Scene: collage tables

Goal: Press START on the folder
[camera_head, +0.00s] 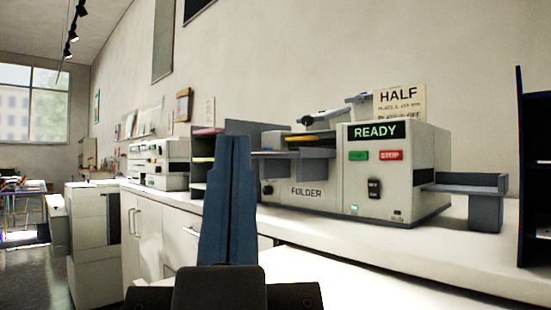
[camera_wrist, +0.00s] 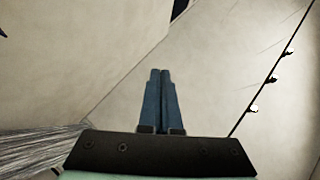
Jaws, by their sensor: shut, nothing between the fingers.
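The folder (camera_head: 415,165) is a cream machine on the counter, right of centre in the head view, with "FOLDER" on its front. Its dark display (camera_head: 376,131) reads READY in green. Below the display are a green button (camera_head: 358,155), its label too dim to read surely, and a red STOP button (camera_head: 391,155). A black switch (camera_head: 374,188) is lower down. My gripper (camera_head: 235,140) is shut and empty, its blue fingers pointing up, left of the buttons and apart from them in the picture. In the wrist view my gripper (camera_wrist: 160,72) has its fingers together against bare wall and ceiling.
A HALF sign (camera_head: 399,98) stands on top of the folder. An outfeed tray (camera_head: 466,184) juts from its right side. A dark shelf (camera_head: 536,180) rises at the right edge. Another machine (camera_head: 158,165) stands farther left. The counter front (camera_head: 330,245) is bare.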

